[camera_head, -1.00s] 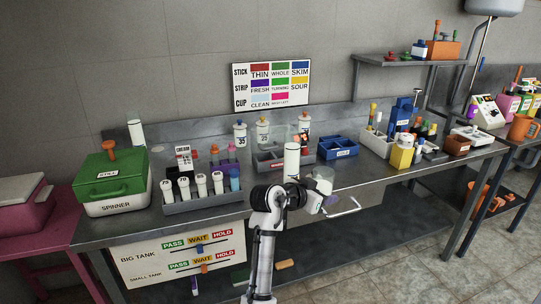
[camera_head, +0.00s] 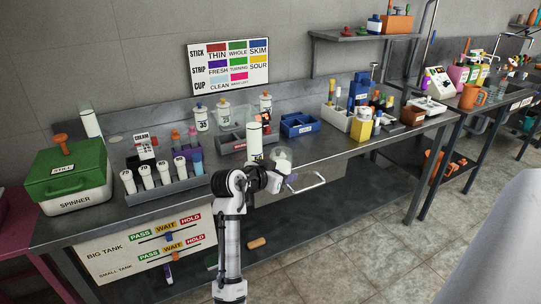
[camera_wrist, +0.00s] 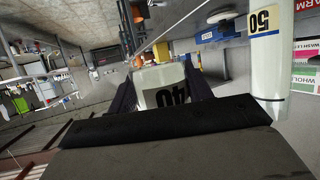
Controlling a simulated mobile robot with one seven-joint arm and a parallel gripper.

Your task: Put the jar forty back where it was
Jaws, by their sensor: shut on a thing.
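The jar forty (camera_wrist: 165,92) is a pale jar with a black 40 on its label. In the wrist view it sits between the two dark fingers of my gripper (camera_wrist: 160,95), which is shut on it. In the head view my gripper (camera_head: 284,178) is over the bench's front edge, and a clear, rounded piece (camera_head: 283,157) shows there; the jar's label is hidden. A tall white cylinder (camera_head: 255,138) with a yellow label stands close behind my gripper. In the wrist view a white cylinder marked 50 (camera_wrist: 264,50) is at the right.
Behind are a jar marked 35 (camera_head: 202,120) and other white jars (camera_head: 223,110). A rack of white tubes (camera_head: 163,189) and the green-lidded spinner (camera_head: 75,199) stand left. A blue bin (camera_head: 297,127) and a yellow-and-white bottle (camera_head: 362,126) stand right.

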